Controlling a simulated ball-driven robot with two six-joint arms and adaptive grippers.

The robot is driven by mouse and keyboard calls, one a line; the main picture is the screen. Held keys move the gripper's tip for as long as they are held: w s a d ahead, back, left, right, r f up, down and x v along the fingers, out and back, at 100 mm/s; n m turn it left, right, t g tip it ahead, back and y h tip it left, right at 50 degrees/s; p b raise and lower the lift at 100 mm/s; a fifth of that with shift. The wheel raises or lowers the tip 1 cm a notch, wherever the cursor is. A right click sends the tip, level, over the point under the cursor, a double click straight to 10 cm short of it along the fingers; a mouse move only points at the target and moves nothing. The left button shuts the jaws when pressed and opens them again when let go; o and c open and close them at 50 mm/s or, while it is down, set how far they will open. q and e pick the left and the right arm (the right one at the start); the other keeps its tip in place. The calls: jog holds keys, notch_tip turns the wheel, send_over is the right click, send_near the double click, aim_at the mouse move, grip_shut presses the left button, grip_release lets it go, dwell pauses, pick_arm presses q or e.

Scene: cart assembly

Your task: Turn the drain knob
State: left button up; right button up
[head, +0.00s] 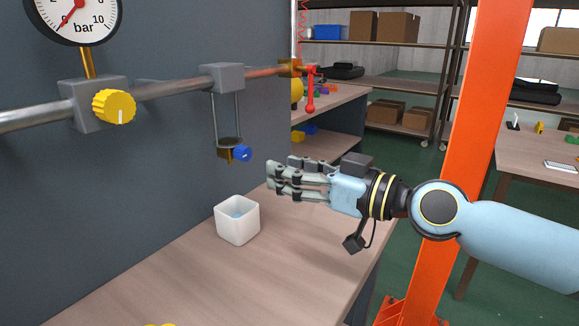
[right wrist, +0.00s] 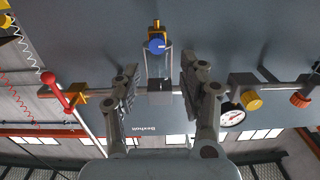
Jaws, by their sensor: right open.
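The blue drain knob (head: 243,153) sits on a small brass valve (head: 225,154) below a clear bowl hung under the pipe. The knob also shows in the right wrist view (right wrist: 157,46), between and beyond the fingertips. My right gripper (head: 279,174) is open and empty, a little to the right of the knob and slightly lower, apart from it. Its fingers point left toward the knob. My left gripper is not in view.
A white cup (head: 237,222) stands on the bench (head: 200,285) below the valve. A yellow knob (head: 114,106) and a pressure gauge (head: 76,14) are on the pipe at left. A red lever (head: 310,92) hangs at the pipe's right end. An orange post (head: 464,125) rises behind my right arm.

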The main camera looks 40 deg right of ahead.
aim_at(248, 154)
jog(key=shift+w+d+r, duration=0.15)
jog(key=shift+w+r, duration=0.05)
jog(key=shift+w, duration=0.3)
jog(key=p+x, duration=0.1)
jog(key=x, duration=0.7)
jog(key=shift+w+p, duration=0.15)
jog(key=shift+p, duration=0.15)
jog(key=shift+c, duration=1.2)
jog(key=c, duration=0.4)
jog(key=m, duration=1.7)
jog(key=o, duration=0.3)
jog(key=shift+m, duration=0.5)
jog(key=o, duration=0.6)
